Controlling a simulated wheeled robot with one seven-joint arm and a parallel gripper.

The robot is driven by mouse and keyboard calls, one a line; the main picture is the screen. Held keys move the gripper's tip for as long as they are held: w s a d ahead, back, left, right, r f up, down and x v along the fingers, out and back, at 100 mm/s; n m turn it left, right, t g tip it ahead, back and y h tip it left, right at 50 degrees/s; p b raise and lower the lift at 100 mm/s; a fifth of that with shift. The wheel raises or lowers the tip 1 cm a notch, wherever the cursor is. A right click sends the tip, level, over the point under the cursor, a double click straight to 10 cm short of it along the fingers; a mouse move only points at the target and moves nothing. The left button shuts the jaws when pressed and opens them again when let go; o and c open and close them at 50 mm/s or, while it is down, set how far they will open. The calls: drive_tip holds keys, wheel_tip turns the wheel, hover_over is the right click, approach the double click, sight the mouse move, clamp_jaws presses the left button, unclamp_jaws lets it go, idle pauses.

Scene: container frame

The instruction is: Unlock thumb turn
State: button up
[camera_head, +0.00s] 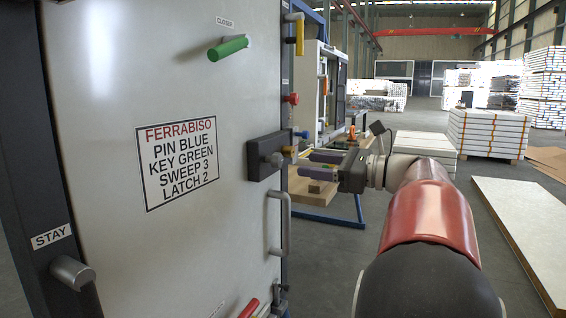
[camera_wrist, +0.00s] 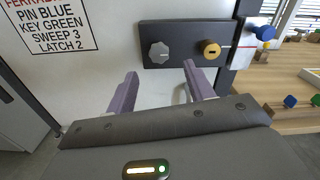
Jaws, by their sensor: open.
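A dark lock plate (camera_head: 254,160) is fixed to the pale door panel near its right edge. It also shows at the top of the wrist view (camera_wrist: 185,33). A grey fluted knob (camera_wrist: 159,52), seemingly the thumb turn, sits on its left part. A brass cylinder (camera_wrist: 210,48) sits on its right part. My gripper (camera_head: 305,164) is right of the plate in the head view, its purple fingers pointing at the door. In the wrist view its fingers (camera_wrist: 160,73) are spread and empty, below and apart from the knob.
A vertical door handle (camera_head: 286,222) is below the plate. A green bar (camera_head: 229,47) and a red knob (camera_head: 291,98) stick out above it. A blue knob (camera_wrist: 264,32) is right of the plate. A sign (camera_head: 180,163) is on the panel. A wooden bench (camera_head: 310,200) stands behind my gripper.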

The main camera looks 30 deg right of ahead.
sight(280, 161)
drive_tip(key=x, duration=0.6)
drive_tip(key=shift+w+a, duration=0.25)
drive_tip(key=shift+a, duration=0.05)
drive_tip(key=c, duration=1)
